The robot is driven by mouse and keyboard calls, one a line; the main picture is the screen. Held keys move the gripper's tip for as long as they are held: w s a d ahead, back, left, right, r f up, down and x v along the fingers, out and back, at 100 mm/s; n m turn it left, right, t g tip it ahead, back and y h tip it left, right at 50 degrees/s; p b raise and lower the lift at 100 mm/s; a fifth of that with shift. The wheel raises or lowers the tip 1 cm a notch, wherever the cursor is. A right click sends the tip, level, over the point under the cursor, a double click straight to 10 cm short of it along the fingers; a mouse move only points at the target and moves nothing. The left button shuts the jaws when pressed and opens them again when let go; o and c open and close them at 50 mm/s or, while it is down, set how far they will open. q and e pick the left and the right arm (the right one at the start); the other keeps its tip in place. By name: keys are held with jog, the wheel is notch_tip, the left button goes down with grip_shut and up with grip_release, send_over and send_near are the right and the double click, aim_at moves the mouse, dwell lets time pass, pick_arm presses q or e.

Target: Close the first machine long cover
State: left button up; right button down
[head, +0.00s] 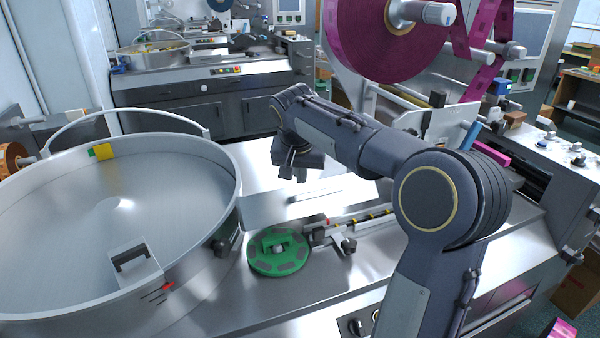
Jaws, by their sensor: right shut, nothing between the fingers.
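The nearest wrapping machine has a steel deck (220,318) with a large round bowl (110,215) at the left. A long pale metal panel (285,208) runs across the machine behind the green disc; I cannot tell for sure whether it is the long cover or whether it is fully down. My right arm reaches in from the right, and my right gripper (291,176) points down above this panel, shut and empty. I cannot tell whether its fingertips touch the panel. The arm hides part of the machine behind it. My left gripper is not in view.
A green disc (279,251) lies on the deck in front of the panel, beside a rail with small fittings (348,244). A purple film roll (372,40) hangs above at the back. A knob panel (560,150) is at the right. A second machine (205,85) stands behind.

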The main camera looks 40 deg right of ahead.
jog(key=shift+s+a+f+b, duration=0.4)
jog(key=shift+s+f+b, duration=0.9)
jog(key=shift+f+b, duration=2.35)
jog(key=shift+s+a+f+b, duration=0.4)
jog(key=shift+s+f+b, duration=0.85)
jog(key=shift+f+b, duration=2.35)
notch_tip(320, 180, up, 6)
jog(key=p, duration=0.6)
jog(key=shift+f, duration=0.1)
jog(key=s+a+f+n+t+y+p, duration=0.1)
jog(key=s+a+f+n+y, duration=0.2)
jog(key=s+a, duration=0.6)
jog(key=s+a+f+n+t+y+p, duration=0.1)
jog(key=s+a+f+n+y, duration=0.3)
jog(key=s+a, duration=0.6)
jog(key=shift+s+a+f+n+t+p, duration=0.3)
jog(key=shift+s+f+n+p, duration=0.2)
jog(key=shift+s, duration=0.1)
jog(key=shift+r, duration=0.1)
